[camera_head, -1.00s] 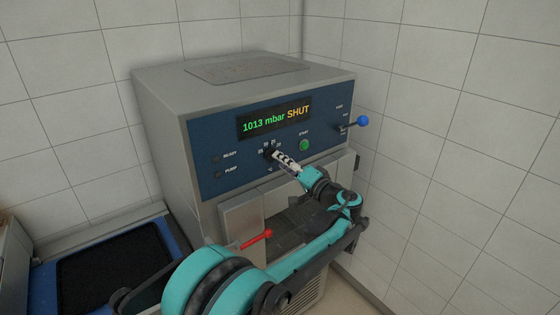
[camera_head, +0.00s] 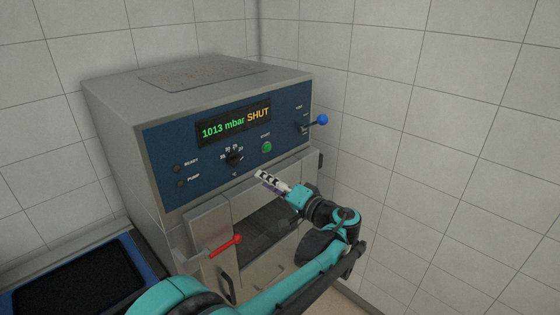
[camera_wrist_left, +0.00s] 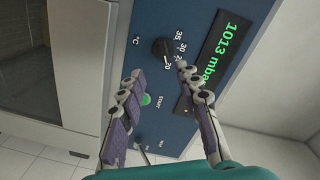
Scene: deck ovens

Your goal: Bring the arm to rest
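My left arm comes in from the lower left, and its gripper (camera_head: 262,178) hangs in front of the oven, just right of and below the black dial (camera_head: 235,159). In the left wrist view the two fingers of my left gripper (camera_wrist_left: 158,70) stand apart with nothing between them. The dial (camera_wrist_left: 162,48) shows beyond their tips, clear of them. My right gripper is in neither view.
The oven's blue panel (camera_head: 165,150) has a display reading 1013 mbar SHUT (camera_head: 235,121), a green start button (camera_head: 266,147) and a blue-knobbed lever (camera_head: 321,119). A red handle (camera_head: 226,245) sticks out below. A dark tray (camera_head: 80,280) lies at left; tiled walls stand close behind.

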